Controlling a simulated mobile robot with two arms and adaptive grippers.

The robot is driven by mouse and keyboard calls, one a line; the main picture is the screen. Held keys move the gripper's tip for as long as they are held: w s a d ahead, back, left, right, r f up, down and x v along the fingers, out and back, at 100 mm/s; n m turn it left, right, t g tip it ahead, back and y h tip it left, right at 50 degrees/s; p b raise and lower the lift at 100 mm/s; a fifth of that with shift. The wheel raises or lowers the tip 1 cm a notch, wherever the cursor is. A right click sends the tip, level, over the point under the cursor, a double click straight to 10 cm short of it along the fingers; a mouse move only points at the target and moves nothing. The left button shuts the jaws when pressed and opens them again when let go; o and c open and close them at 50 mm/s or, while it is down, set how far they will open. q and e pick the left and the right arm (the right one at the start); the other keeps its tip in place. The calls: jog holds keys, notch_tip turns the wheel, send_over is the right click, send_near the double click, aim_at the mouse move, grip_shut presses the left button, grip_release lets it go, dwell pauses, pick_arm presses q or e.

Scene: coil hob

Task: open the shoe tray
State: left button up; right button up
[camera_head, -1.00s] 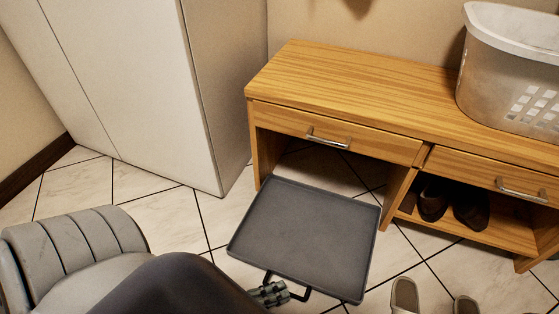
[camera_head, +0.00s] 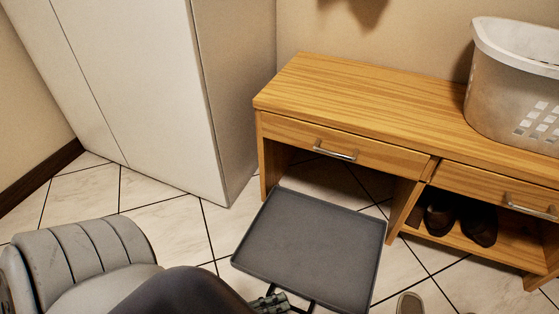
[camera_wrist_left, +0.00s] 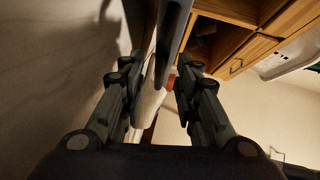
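The shoe tray (camera_head: 310,245) is a flat dark grey tray with a raised rim. It sticks out from the open left bay of the wooden bench, low above the tiled floor. My right gripper is not in view.
The wooden bench (camera_head: 370,105) has two drawers with metal handles and carries a laundry basket (camera_head: 510,85). Dark shoes (camera_head: 460,220) stand in its right bay. A slipper (camera_head: 410,304) lies right of the tray. A white cabinet (camera_head: 150,90) stands left, with bare floor before it.

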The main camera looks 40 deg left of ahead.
pick_arm(q)
jog(key=v, duration=1.1)
